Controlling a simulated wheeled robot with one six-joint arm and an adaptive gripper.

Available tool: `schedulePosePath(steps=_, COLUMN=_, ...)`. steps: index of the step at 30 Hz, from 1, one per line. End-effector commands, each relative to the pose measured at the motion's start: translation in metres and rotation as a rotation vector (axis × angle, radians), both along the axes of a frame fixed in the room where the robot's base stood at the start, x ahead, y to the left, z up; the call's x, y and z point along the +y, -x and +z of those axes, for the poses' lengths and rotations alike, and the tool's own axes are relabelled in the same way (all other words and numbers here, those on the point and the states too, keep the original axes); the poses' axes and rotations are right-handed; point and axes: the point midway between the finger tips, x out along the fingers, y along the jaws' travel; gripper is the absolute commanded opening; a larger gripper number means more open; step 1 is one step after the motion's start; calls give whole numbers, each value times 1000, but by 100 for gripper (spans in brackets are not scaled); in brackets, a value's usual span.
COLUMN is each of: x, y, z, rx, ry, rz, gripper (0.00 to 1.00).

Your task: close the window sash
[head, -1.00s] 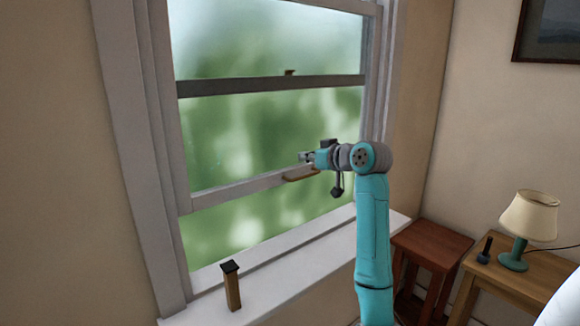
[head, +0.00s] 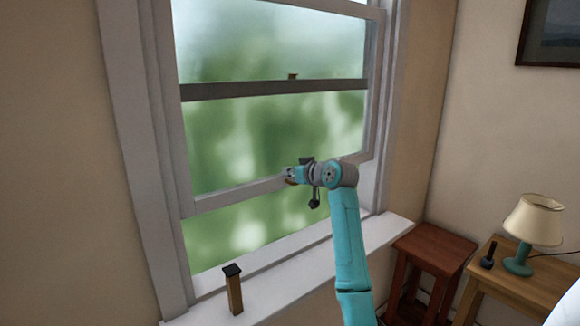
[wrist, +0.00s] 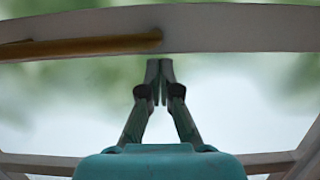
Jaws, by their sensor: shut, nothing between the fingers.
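The lower window sash (head: 235,197) stands partly raised, with an open gap between its bottom rail and the white sill (head: 285,262). A brown wooden lift handle is on that rail; it is mostly hidden by my gripper in the head view and shows as a bar (wrist: 85,46) in the wrist view. My gripper (head: 287,175) is at the rail near the handle. In the wrist view its fingertips (wrist: 160,62) are together and empty, just under the rail and near the right end of the handle. Whether they touch the rail I cannot tell.
A short wooden post with a dark cap (head: 234,290) stands upright on the sill at the left. A reddish stool (head: 435,243) and a wooden table (head: 520,285) with a lamp (head: 530,225) stand at the right. The sill between post and arm is clear.

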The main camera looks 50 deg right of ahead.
Motion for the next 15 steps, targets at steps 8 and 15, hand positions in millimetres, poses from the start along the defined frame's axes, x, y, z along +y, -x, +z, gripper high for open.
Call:
schedulePosePath(steps=8, x=0, y=0, z=-2, rx=0, ry=0, rz=0, gripper=0)
schedulePosePath(steps=15, x=0, y=0, z=-11, rx=3, ry=-2, rz=1, gripper=0)
